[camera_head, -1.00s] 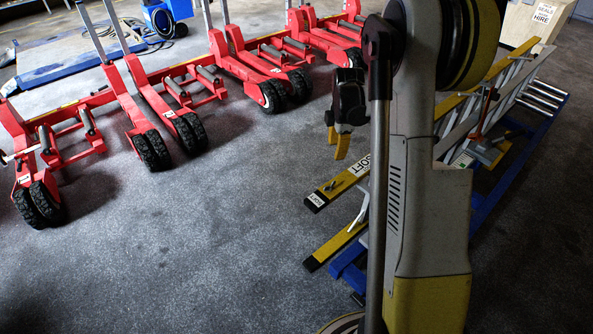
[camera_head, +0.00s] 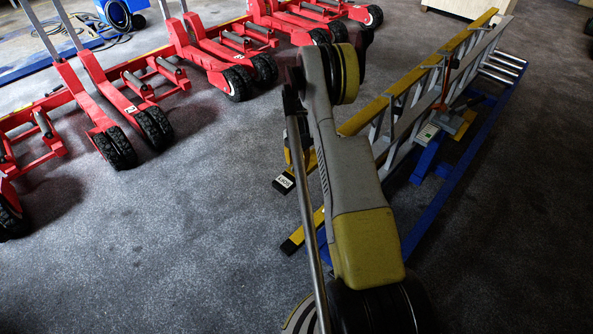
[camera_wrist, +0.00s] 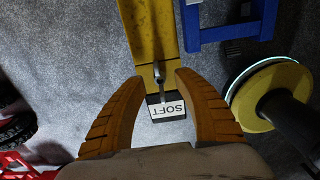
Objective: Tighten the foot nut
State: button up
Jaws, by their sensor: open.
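A long yellow ladder rail (camera_wrist: 150,30) runs in from the top of the wrist view. Its foot ends in a black block with a white SOFT label (camera_wrist: 167,110). A small grey metal fastener (camera_wrist: 158,73), apparently the foot nut, sits on the rail just above the label. My gripper (camera_wrist: 162,78) is open, with its orange ridged fingers on either side of the foot and fastener. I cannot tell whether they touch the foot. In the head view the labelled foot (camera_head: 285,183) shows beside my arm, which hides most of my gripper.
The ladder (camera_head: 420,85) lies with a blue frame (camera_head: 455,180) on the right. Red trolley jacks (camera_head: 140,90) with black wheels stand at upper left. The grey floor (camera_head: 190,230) between jacks and ladder is clear.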

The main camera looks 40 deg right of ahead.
jog(key=shift+f, duration=0.75)
